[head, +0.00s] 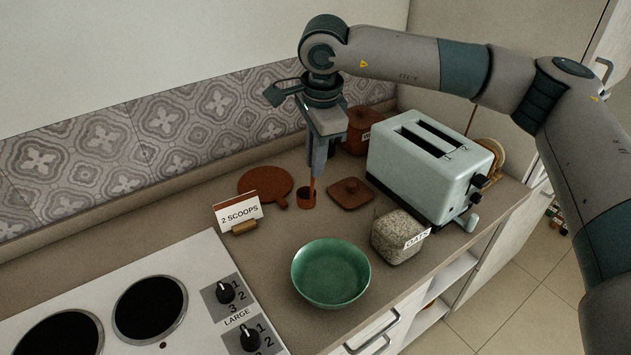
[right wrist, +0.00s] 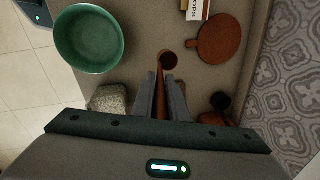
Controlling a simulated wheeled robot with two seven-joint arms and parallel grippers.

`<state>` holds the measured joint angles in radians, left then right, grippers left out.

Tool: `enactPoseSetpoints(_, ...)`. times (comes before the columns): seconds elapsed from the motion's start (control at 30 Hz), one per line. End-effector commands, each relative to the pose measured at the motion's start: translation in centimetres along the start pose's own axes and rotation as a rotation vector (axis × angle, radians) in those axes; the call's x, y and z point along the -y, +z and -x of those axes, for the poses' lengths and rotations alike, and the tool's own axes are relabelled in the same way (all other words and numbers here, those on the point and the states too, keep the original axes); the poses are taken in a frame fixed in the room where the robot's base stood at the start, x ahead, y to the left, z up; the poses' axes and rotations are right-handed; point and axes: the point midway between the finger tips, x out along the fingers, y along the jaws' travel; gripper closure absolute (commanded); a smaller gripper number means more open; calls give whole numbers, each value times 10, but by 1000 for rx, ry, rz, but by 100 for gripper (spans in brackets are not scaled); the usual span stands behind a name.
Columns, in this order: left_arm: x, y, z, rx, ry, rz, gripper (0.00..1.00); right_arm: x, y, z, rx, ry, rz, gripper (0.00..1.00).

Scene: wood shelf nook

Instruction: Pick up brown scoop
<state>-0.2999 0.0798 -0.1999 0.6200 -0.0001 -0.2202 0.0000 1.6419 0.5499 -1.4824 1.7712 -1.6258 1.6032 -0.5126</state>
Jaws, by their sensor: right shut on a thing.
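The brown scoop (head: 306,199) hangs below my right gripper (head: 317,172) in the head view, its small cup at the bottom and its handle rising between the fingers. In the right wrist view the scoop's cup (right wrist: 168,60) shows beyond the fingertips, and its handle lies between the two fingers of my right gripper (right wrist: 163,82). The gripper is shut on the handle. I cannot tell in these views whether the cup touches the counter. My left gripper is not in view.
A green bowl (head: 331,273), an oats container (head: 397,238), a toaster (head: 425,165), a lid (head: 351,193), a lidded brown pot (head: 359,130), a round brown board (head: 266,184) and a "2 SCOOPS" card (head: 238,212) surround the scoop. A cooktop (head: 190,256) lies at left.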

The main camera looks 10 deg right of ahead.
Motion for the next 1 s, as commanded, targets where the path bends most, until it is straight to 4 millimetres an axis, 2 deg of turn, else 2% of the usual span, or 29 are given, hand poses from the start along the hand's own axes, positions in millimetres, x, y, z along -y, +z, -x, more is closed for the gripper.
enactPoseSetpoints(0.03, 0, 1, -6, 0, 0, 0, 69, 1, 0, 5, 0, -2, -1, 100)
enactPoseSetpoints(0.27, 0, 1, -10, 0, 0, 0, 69, 4, 0, 25, 0, 0, -1, 100)
enactPoseSetpoints(0.83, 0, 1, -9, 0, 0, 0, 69, 4, 0, 27, 0, 1, 2, 100)
enactPoseSetpoints(1.0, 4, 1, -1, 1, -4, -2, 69, -1, -2, 35, 12, 9, 51, 100)
